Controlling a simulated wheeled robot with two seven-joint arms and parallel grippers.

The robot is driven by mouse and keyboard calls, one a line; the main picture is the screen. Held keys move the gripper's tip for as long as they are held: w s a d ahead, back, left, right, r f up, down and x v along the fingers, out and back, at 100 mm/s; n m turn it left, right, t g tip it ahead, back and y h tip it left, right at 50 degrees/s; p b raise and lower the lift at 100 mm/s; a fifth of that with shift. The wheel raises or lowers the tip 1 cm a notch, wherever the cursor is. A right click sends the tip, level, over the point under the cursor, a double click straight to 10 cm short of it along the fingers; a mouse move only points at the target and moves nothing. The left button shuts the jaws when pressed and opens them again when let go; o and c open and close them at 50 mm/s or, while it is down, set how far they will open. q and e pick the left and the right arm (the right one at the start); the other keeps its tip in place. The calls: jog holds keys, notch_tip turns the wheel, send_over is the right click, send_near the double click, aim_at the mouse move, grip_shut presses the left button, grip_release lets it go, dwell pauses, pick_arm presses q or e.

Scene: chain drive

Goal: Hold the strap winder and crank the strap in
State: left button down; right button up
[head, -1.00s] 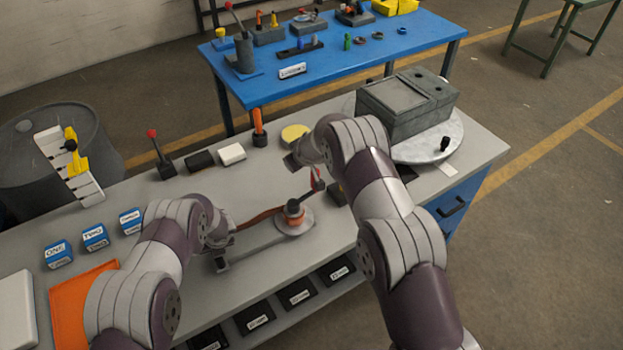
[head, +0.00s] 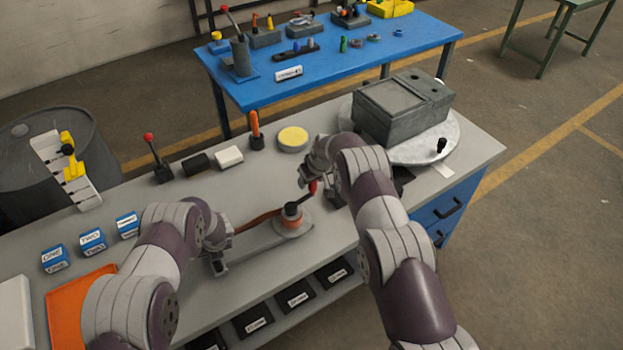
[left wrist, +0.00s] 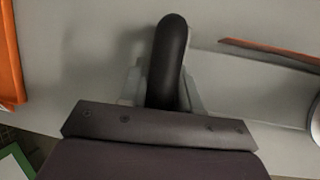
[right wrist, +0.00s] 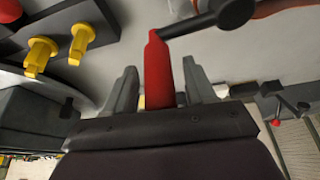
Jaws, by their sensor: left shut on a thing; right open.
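The strap winder's round grey base and spool (head: 293,221) stand on the grey bench, with an orange-brown strap (head: 258,221) running off to the left. My left gripper (head: 218,262) is shut on the winder's dark handle (left wrist: 170,60) at the left end of its bar. The crank arm points up and right from the hub and ends in a red crank grip (head: 313,187). In the right wrist view the red grip (right wrist: 159,75) stands between the two open fingers of my right gripper (right wrist: 160,90). I see gaps on both sides of it.
A turntable (head: 435,148) with a grey box sits at the back right. A yellow disc (head: 293,138), an orange-handled tool (head: 255,130) and a red-knobbed lever (head: 155,155) stand along the back edge. An orange tray (head: 70,310) lies at the left.

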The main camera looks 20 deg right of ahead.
grip_shut()
jog(key=shift+s, duration=0.1)
